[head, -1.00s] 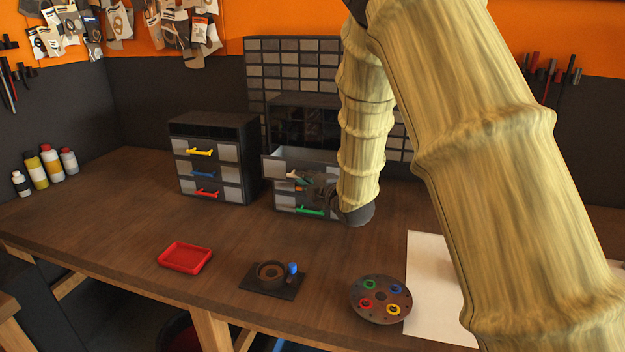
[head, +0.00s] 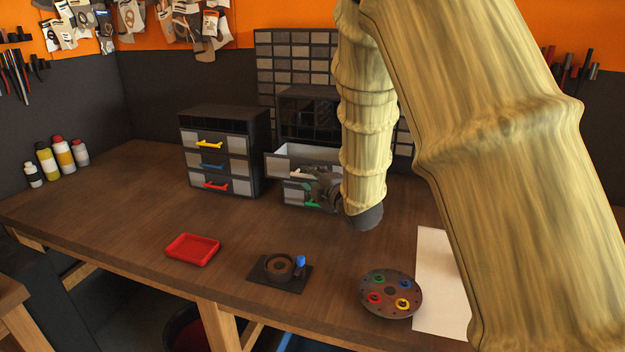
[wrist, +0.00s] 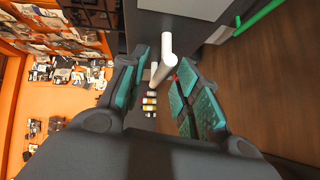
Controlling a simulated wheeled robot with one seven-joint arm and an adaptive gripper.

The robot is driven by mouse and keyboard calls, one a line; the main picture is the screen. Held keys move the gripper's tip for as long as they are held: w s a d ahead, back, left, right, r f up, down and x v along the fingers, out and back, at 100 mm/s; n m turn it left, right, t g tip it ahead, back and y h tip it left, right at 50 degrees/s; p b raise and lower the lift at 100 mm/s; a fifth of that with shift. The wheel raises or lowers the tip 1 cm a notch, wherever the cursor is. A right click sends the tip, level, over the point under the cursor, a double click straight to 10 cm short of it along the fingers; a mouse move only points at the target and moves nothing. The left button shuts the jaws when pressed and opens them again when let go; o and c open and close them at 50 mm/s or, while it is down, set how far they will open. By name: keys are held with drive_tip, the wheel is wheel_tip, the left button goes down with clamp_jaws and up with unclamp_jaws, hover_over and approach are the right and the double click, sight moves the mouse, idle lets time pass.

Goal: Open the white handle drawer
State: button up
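The white handle (wrist: 167,52) shows in the wrist view, just ahead of and between my fingertips. My gripper (wrist: 163,80) is open, its green-padded fingers apart on either side of the handle; I cannot tell whether either touches it. In the head view the right drawer cabinet (head: 288,197) has its top drawer (head: 283,165) standing partly out, with its pale inside showing. The white handle (head: 300,174) is on that drawer's front, partly hidden by my gripper (head: 318,186). A green handle (head: 306,203) is on a lower drawer.
A second cabinet (head: 222,150) with yellow, blue and red handles stands to the left. A red tray (head: 193,249), a dark fixture (head: 280,270) and a round plate with coloured rings (head: 391,293) lie nearer the front edge. The bench between them and the cabinets is clear.

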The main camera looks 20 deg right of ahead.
drive_tip(key=shift+s, duration=0.15)
drive_tip(key=v, duration=1.1)
drive_tip(key=shift+s, duration=0.35)
drive_tip(key=shift+d, duration=0.15)
